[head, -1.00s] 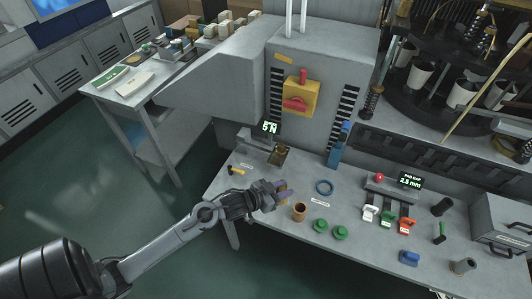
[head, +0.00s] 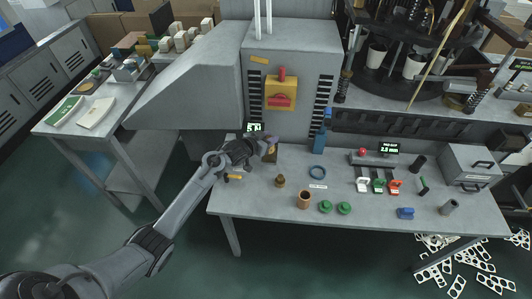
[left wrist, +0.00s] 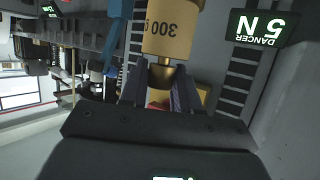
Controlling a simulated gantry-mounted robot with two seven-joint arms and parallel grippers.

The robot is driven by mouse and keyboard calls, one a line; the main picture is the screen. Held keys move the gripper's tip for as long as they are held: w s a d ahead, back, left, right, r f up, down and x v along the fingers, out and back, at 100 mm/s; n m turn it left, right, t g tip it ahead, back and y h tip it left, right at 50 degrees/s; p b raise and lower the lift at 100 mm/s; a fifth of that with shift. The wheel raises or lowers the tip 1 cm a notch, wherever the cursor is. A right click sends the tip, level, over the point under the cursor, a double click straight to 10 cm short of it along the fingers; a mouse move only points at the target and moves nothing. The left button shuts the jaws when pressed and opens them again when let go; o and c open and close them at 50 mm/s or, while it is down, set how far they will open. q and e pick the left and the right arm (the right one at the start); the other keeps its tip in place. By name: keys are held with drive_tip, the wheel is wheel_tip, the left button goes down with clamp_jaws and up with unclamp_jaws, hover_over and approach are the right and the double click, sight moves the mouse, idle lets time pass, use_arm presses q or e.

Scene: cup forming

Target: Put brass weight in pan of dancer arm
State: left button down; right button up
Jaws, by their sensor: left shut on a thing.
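My left gripper (head: 268,145) is at the dancer station, beside the small dancer display (head: 254,128). In the left wrist view its fingers (left wrist: 162,88) are shut on the narrow neck of a brass weight (left wrist: 168,40) marked 300 g. The weight's far end is cut off by the frame edge. A brass-coloured part (head: 270,154) shows just under the gripper in the head view; I cannot tell whether it is the pan or the held weight. The dancer display (left wrist: 262,27) reads 5 N in the wrist view. My right gripper is not in view.
Another small brass piece (head: 280,182) stands on the bench beside a copper-coloured cup (head: 304,200). The grey machine housing (head: 288,50) rises behind the gripper.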

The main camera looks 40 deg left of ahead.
use_arm(q)
drive_tip(key=shift+w+a+r, duration=0.2)
drive_tip(key=shift+w+r, duration=0.1)
drive_tip(key=shift+r, duration=0.05)
drive_tip(key=shift+w+d, duration=0.1)
drive_tip(key=shift+p, duration=0.4)
drive_tip(key=shift+f+b, duration=1.3)
drive_tip(key=shift+f, duration=1)
drive_tip(key=shift+p, duration=0.5)
